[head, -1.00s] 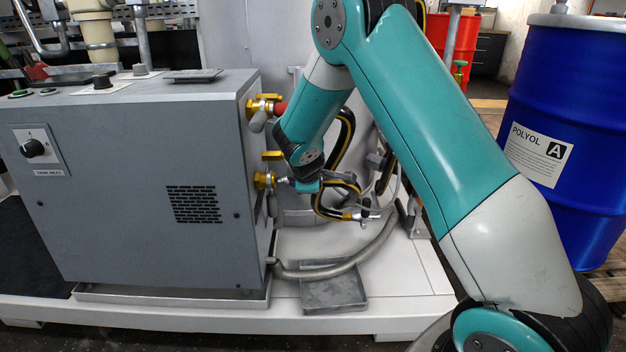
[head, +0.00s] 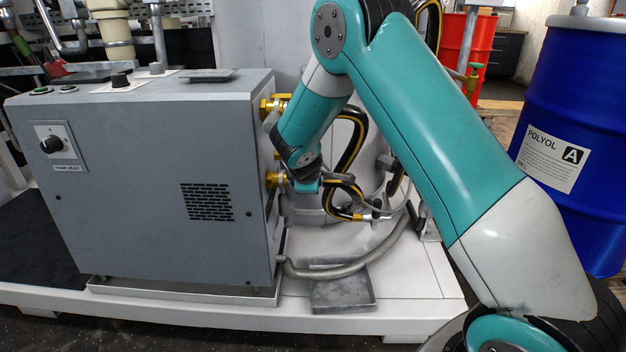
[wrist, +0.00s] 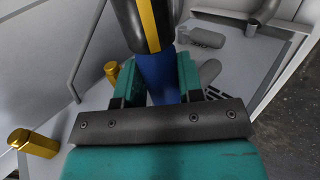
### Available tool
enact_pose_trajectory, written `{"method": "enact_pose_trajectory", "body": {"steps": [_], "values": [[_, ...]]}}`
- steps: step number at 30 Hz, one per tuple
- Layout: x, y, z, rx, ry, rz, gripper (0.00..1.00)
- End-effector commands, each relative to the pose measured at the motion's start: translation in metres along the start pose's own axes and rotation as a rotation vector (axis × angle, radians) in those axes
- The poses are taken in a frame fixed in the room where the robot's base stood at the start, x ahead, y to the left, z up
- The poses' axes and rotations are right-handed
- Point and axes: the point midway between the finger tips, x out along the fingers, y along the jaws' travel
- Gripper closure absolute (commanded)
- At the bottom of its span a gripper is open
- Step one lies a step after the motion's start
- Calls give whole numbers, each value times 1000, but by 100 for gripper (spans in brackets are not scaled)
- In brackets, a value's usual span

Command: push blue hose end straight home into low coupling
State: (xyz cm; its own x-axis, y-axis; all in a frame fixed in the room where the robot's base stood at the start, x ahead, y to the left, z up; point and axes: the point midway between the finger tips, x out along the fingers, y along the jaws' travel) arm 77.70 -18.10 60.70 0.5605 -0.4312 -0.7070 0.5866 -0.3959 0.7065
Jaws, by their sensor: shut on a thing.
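My gripper (wrist: 157,84) is shut on the blue hose end (wrist: 156,68) in the wrist view, with one teal jaw on each side. A black hose with a yellow stripe (wrist: 148,24) runs from the blue end toward the top of that view. In the head view my gripper (head: 303,184) is at the right side of the grey cabinet, right beside the brass low coupling (head: 275,179). The blue end's tip is hidden there, so I cannot tell how deep it sits in the coupling.
The grey cabinet (head: 140,180) fills the left. A brass upper valve (head: 273,105) is above the low coupling. A grey hose (head: 345,262) and a flat grey tray (head: 343,292) lie below. A blue drum (head: 565,110) stands at the right.

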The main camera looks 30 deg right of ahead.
Motion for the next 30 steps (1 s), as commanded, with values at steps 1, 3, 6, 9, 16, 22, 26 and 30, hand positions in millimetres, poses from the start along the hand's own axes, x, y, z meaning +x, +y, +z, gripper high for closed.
{"method": "enact_pose_trajectory", "body": {"steps": [1, 3, 6, 9, 16, 22, 26, 30], "values": [[-1, 1, -2, 0, 3, 2, 100], [-1, 1, -3, 0, 3, 2, 100], [-1, 1, -4, 0, 4, 3, 100], [-1, 1, -4, 0, 5, 3, 100], [-1, 1, -5, 0, 7, 4, 54], [0, 1, -3, 1, 4, 2, 36], [0, 0, -2, 0, 2, 0, 36], [-9, 1, -3, -1, 3, 0, 36]]}}
